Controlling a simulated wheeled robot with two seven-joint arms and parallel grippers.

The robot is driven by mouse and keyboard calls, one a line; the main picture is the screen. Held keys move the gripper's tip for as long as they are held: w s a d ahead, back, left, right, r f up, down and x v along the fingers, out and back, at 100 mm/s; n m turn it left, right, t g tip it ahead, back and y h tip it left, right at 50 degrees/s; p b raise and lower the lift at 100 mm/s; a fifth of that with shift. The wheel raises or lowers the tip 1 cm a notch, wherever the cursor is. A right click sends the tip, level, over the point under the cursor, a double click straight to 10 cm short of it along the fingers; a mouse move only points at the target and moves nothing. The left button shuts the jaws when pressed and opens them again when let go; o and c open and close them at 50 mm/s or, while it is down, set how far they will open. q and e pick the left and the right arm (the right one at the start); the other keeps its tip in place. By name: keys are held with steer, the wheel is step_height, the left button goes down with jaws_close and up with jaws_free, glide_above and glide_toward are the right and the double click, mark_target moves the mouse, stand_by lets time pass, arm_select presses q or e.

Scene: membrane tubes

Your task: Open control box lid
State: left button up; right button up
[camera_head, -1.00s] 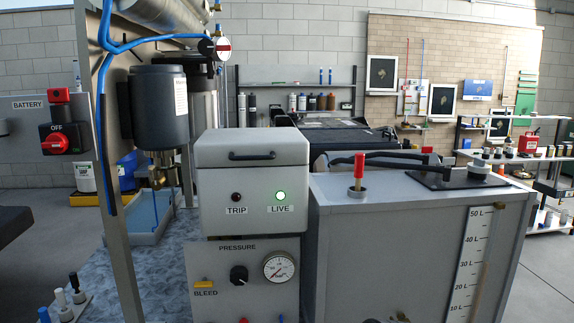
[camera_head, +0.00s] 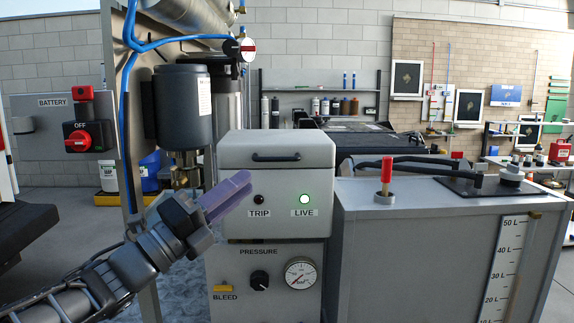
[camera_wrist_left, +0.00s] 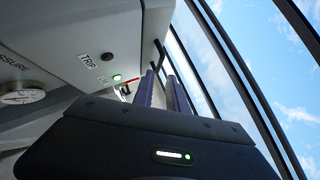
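The control box (camera_head: 229,205) is light grey, with a dark TRIP lamp (camera_head: 258,199) and a lit green LIVE lamp (camera_head: 304,199) on its front. Its lid (camera_head: 240,151) is down, with a black bar handle (camera_head: 276,157) on the front. My left gripper (camera_head: 246,184) has purple fingers and is in front of the box's left side, below the handle and pointing up and right. In the left wrist view the two fingers (camera_wrist_left: 160,88) stand apart with a gap and nothing clearly between them. The box front (camera_wrist_left: 75,35) fills that view's upper left. My right gripper is in neither view.
A pressure panel with a gauge (camera_head: 300,273) is below the box. A grey tank (camera_head: 420,250) with a red-handled valve (camera_head: 387,172) stands close on the right. A frame post (camera_head: 113,130), a dark pump (camera_head: 183,110) and a battery switch (camera_head: 88,137) are on the left.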

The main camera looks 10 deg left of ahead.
mark_target(270, 164)
arm_select(q)
steer(key=shift+w+d, duration=0.1)
steer(key=shift+w, duration=0.05)
steer(key=p+x, duration=0.2)
steer(key=x, duration=0.4)
steer(key=shift+w+d+r, duration=0.1)
steer(key=shift+w+r, duration=0.1)
steer(key=shift+w+d+r+p, duration=0.15)
steer(key=shift+w+d+p, duration=0.15)
steer(key=shift+w, duration=0.05)
jaws_close()
stand_by(1.3)
